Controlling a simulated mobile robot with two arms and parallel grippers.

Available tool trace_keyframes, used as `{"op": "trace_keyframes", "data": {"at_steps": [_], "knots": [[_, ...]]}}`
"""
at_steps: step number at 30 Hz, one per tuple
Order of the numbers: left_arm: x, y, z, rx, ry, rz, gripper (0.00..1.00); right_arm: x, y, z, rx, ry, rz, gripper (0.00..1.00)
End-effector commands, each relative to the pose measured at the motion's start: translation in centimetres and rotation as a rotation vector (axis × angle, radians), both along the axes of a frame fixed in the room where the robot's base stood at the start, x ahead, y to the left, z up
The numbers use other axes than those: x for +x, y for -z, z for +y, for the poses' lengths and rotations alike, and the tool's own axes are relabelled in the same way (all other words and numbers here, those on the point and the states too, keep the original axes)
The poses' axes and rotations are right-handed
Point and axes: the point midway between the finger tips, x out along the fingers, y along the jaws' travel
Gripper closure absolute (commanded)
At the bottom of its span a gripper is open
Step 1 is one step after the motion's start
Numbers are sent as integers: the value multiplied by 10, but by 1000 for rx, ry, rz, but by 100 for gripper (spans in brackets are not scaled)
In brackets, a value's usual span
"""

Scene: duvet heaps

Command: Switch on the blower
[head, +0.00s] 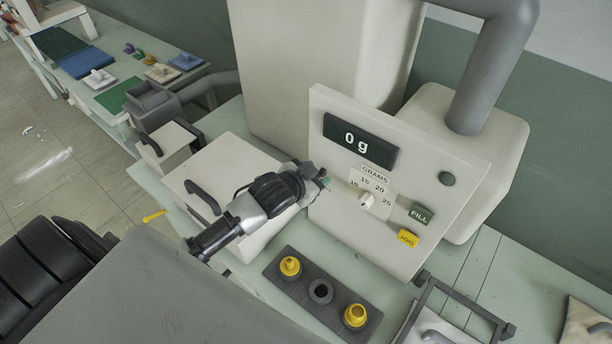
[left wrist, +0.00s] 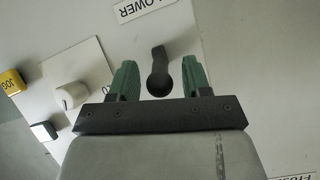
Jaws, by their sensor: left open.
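The blower switch is a black lever with a round end (left wrist: 158,80), on a pale panel beside a label reading "LOWER" (left wrist: 148,8), its first letter cut off. My left gripper (left wrist: 160,66) is open, with one green finger on each side of the lever; I cannot tell whether either touches it. In the head view my left gripper (head: 323,181) is at the left part of the dispenser's front panel (head: 335,230), and it hides the lever there. My right gripper is not in view.
The panel has a "0 g" display (head: 360,141), a grams knob (head: 367,199), a FILL button (head: 421,214) and a yellow JOG button (head: 408,238). A dark nozzle tray (head: 303,304) lies below on the bench. A white box (head: 215,165) stands under my left arm.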

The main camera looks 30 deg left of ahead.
Motion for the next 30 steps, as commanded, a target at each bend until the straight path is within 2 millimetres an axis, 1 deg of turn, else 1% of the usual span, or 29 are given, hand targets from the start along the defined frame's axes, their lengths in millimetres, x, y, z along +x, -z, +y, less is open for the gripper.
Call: {"op": "trace_keyframes", "data": {"at_steps": [5, 12, 16, 21, 30], "knots": [[-23, -9, 3, 1, 2, 0, 52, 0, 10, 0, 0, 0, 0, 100], [-64, -32, 8, 2, 2, 1, 52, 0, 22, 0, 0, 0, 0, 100], [-80, -42, 10, 2, 1, 2, 52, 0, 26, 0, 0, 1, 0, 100], [-89, -49, 11, 0, 0, 2, 52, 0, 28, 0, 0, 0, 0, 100], [-89, -50, 11, 0, 0, 2, 52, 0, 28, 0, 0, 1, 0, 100]]}}
